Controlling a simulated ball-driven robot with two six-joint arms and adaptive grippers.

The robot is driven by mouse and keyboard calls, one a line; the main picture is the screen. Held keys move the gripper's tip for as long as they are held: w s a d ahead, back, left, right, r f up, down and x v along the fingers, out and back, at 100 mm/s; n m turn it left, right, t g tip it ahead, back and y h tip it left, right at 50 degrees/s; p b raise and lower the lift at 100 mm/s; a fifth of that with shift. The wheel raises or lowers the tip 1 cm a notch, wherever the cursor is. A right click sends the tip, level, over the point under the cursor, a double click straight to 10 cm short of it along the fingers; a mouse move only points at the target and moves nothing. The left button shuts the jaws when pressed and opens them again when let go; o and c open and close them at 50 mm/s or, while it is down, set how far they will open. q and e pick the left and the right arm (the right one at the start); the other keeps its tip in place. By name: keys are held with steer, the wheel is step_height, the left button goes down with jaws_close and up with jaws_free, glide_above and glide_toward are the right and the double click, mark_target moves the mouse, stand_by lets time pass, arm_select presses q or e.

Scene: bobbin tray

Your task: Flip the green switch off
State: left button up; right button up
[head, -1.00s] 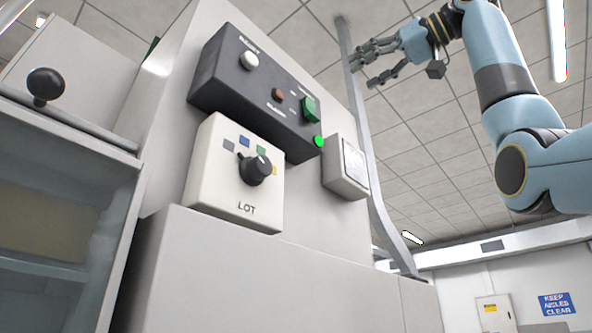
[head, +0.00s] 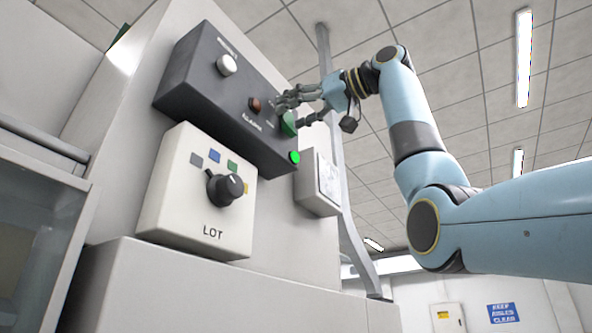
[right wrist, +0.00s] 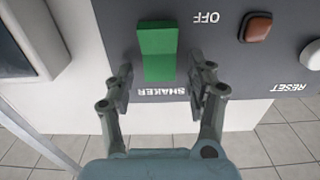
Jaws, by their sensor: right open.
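The green switch (right wrist: 158,52) is a rocker on a dark control box (head: 195,75). In the right wrist view the word SHAKER stands beside one end of it, and OFF is printed further along the panel. My right gripper (right wrist: 160,85) is open, with its fingers on either side of the switch's near end; I cannot tell whether they touch it. In the head view my right gripper (head: 300,105) is at the switch (head: 289,124) and partly covers it. A green lamp (head: 295,157) is lit below the switch. My left gripper is not in view.
An orange-brown button (right wrist: 255,27) and a white reset button (right wrist: 312,54) share the panel. A cream LOT box with a black knob (head: 224,187) sits below. A grey-white box (head: 318,182) is mounted to the right, near a grey post (head: 345,225).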

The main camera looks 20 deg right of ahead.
steer(key=c, duration=1.1)
steer(key=t+y+b, duration=0.1)
steer(key=b, duration=0.1)
steer(key=f+t+y+b, duration=0.1)
steer(key=b, duration=0.2)
steer(key=shift+s+d+f, duration=0.1)
steer(key=shift+s+f, duration=0.05)
steer(key=shift+f, duration=0.1)
steer(key=shift+c, duration=0.2)
steer(key=shift+r+t+b, duration=0.15)
steer(key=shift+t+b, duration=0.35)
steer(key=shift+r, duration=0.1)
steer(key=o, duration=1.1)
steer(key=shift+d, duration=0.1)
steer(key=shift+o, duration=0.2)
